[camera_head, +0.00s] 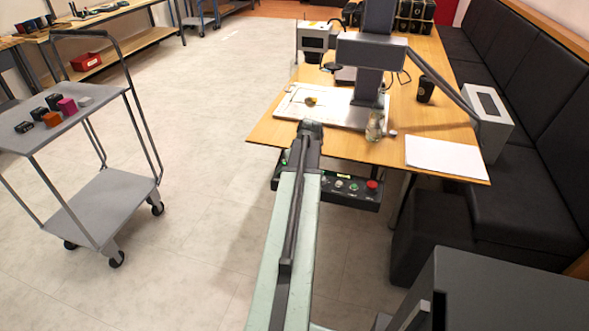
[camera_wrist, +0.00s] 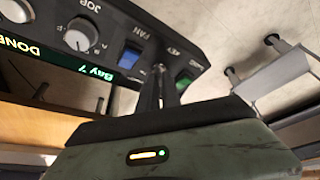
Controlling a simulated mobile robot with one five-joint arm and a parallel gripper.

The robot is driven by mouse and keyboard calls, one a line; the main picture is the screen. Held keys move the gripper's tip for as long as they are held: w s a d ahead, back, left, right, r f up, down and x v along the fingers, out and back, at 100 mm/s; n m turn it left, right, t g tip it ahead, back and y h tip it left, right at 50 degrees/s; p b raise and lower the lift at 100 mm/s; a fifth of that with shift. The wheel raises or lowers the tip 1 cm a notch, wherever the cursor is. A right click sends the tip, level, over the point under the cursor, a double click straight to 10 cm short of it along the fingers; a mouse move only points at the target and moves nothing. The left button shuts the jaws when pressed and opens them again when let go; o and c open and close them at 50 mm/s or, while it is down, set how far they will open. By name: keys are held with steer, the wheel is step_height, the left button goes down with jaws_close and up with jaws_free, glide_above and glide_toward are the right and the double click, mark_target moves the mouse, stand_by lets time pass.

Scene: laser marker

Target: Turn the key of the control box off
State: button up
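The control box (camera_head: 345,199) is a dark panel under the table's front edge in the head view, with a red button and small lit buttons. My arm covers its left part. In the wrist view the control box (camera_wrist: 100,12) appears upside down, with a JOB knob, a blue FAN switch, a KEY label and a green button. The key (camera_wrist: 158,69) is a small metallic piece below the KEY label. My gripper (camera_wrist: 163,82) has its dark, narrow fingers close together at the key. The fingertips overlap the key, so whether they grip it is unclear.
The wooden table (camera_head: 430,118) carries a laser marker (camera_head: 371,52), a glass jar (camera_head: 375,126), a dark cup (camera_head: 425,89) and white paper (camera_head: 446,156). A grey trolley (camera_head: 115,192) stands left. A dark bench (camera_head: 520,185) is right. Floor between trolley and table is clear.

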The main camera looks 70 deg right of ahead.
steer(key=o, duration=0.3)
steer(key=p+v, duration=0.7)
steer(key=v, duration=0.1)
steer(key=shift+f, duration=0.1)
